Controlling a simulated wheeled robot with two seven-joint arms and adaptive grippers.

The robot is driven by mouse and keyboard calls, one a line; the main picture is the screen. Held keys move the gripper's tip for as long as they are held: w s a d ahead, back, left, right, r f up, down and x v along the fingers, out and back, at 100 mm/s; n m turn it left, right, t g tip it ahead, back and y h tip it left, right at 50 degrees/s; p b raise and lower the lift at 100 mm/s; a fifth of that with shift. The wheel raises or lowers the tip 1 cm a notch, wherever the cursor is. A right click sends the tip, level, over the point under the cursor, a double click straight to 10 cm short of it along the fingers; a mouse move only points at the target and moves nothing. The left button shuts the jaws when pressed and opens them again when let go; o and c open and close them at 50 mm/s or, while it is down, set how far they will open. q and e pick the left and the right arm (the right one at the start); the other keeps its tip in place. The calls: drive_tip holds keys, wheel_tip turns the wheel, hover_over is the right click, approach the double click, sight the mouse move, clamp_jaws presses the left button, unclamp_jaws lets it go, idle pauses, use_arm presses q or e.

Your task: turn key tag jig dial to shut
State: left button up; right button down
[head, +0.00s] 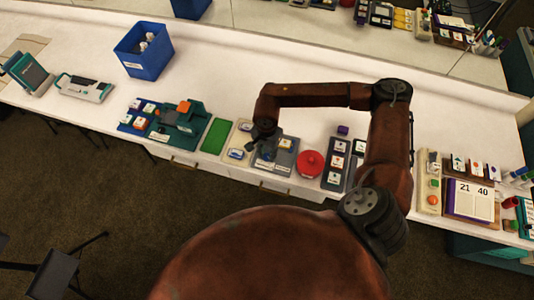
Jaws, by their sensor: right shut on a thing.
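My right gripper (263,144) points down over the left part of a grey jig board (286,158) on the long white counter. It is shut on a small part there, which I take to be the dial. The fingers and wrist hide most of that part, so its turn position cannot be read. The board carries small pale labels, too small to read. My left gripper is not in view.
A green mat (216,135) and a teal device (180,128) with an orange block lie left of the board. A red round object (310,164) sits close on its right. A blue bin (143,50) stands farther back. The counter behind the board is clear.

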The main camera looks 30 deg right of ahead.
sight(267, 155)
idle(0.3)
drive_tip(key=c, duration=1.7)
unclamp_jaws()
drive_tip(key=shift+o, duration=0.2)
wheel_tip(267, 155, up, 12)
drive_tip(key=shift+r, duration=0.1)
